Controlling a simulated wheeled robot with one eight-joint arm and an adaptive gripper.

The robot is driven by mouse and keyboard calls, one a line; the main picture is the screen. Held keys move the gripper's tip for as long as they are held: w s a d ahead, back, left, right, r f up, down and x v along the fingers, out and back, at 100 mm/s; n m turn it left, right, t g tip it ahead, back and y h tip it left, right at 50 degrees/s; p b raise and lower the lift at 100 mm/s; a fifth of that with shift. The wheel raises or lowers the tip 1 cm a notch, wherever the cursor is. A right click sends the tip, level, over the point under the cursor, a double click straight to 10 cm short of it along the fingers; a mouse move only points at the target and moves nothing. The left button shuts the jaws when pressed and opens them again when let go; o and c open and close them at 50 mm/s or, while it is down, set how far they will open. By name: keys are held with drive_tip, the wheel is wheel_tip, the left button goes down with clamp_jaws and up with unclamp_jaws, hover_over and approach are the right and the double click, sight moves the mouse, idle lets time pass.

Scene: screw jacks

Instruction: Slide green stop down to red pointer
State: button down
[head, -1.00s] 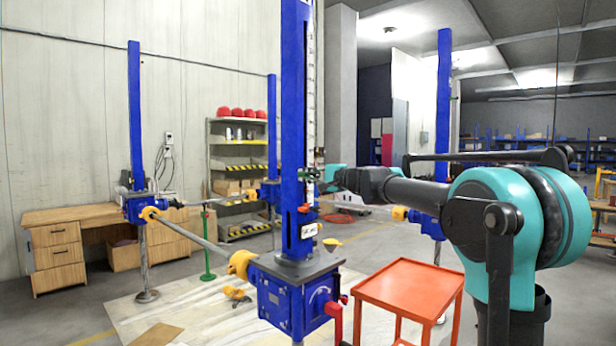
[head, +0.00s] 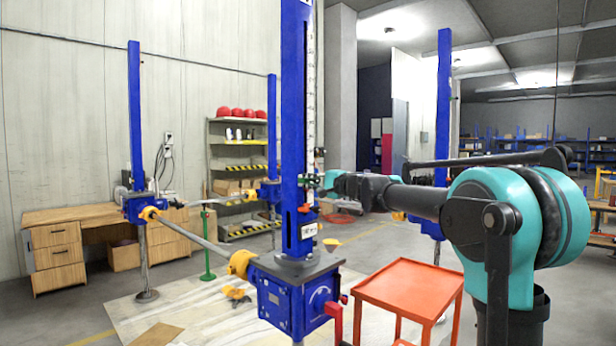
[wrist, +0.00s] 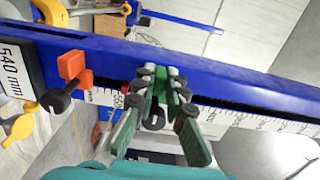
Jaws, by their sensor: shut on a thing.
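The green stop (wrist: 160,86) sits on the scale edge of the blue jack column (head: 294,110). My gripper (wrist: 158,78) is shut on it, with a finger on each side. In the head view my gripper (head: 322,181) reaches the column from the right, and the green stop (head: 309,180) shows small at its tip. The red pointer (wrist: 72,68) is on the same column, to the left of the stop in the wrist view and apart from it. In the head view the red pointer (head: 305,209) is a little below the stop.
A "540 mm" label (wrist: 10,70) is on the column past the pointer. A dark knob (wrist: 58,102) stands out beside the pointer. An orange-red cart (head: 408,285) stands at the column's lower right. Other blue columns (head: 135,115) stand further back.

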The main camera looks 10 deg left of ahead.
drive_tip(key=shift+f, duration=1.1)
drive_tip(key=c, duration=1.5)
unclamp_jaws()
drive_tip(key=shift+c, duration=0.2)
drive_tip(key=shift+d, duration=0.1)
drive_tip(key=v, duration=0.9)
